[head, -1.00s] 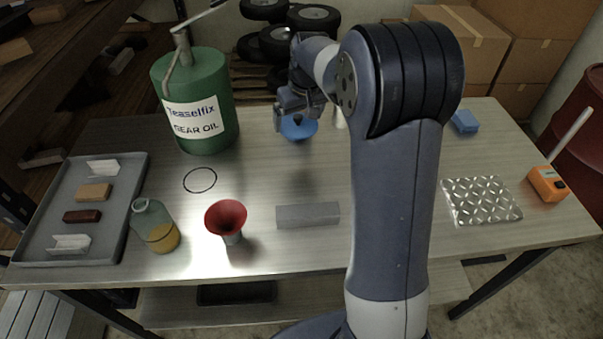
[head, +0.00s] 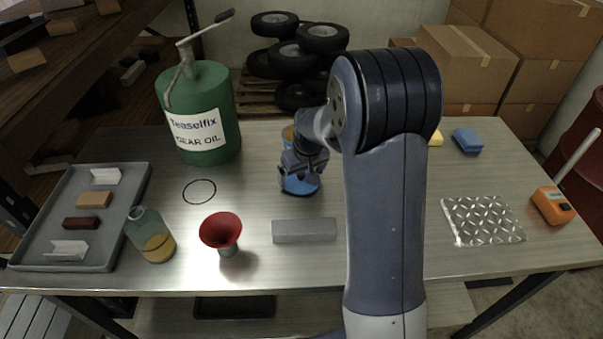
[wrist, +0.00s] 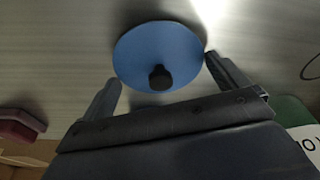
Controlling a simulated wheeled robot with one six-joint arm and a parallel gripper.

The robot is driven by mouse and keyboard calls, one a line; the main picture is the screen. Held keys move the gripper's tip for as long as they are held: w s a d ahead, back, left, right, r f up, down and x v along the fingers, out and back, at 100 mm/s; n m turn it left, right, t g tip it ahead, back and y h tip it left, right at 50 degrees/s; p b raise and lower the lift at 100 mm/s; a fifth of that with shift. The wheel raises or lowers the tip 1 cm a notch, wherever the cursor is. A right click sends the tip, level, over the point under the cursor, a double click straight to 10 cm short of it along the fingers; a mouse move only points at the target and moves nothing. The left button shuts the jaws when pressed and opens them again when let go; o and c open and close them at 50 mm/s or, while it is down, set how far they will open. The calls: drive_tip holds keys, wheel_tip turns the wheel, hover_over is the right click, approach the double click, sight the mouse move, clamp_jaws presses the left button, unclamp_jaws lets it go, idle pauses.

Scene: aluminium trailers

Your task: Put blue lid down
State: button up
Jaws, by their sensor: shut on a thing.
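The blue lid (head: 301,187) is a round disc with a dark knob; it fills the upper middle of the wrist view (wrist: 150,48). My gripper (head: 298,172) is shut on the lid, with one finger at each side of it in the wrist view (wrist: 161,72). The lid is low over the bare table (head: 265,190); whether it touches the surface I cannot tell. Behind my gripper, a blue and orange-yellow round thing (head: 288,134) shows in part; my arm hides the rest.
A grey bar (head: 304,230) and a red funnel (head: 221,232) lie nearer me. A black ring (head: 199,192) and the green gear oil can (head: 203,112) are to the left. A blue block (head: 467,140) is at the back right.

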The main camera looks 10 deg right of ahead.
sight(307, 188)
drive_tip(key=shift+f, duration=0.2)
drive_tip(key=shift+f, duration=0.1)
drive_tip(key=shift+f, duration=0.15)
drive_tip(key=o, duration=0.6)
drive_tip(key=shift+r, duration=0.2)
drive_tip(key=shift+r, duration=0.2)
drive_tip(key=v, duration=1.1)
drive_tip(key=shift+s+r+b, duration=0.2)
drive_tip(key=shift+r+b, duration=0.1)
drive_tip(key=shift+r, duration=0.05)
drive_tip(key=shift+f, duration=0.1)
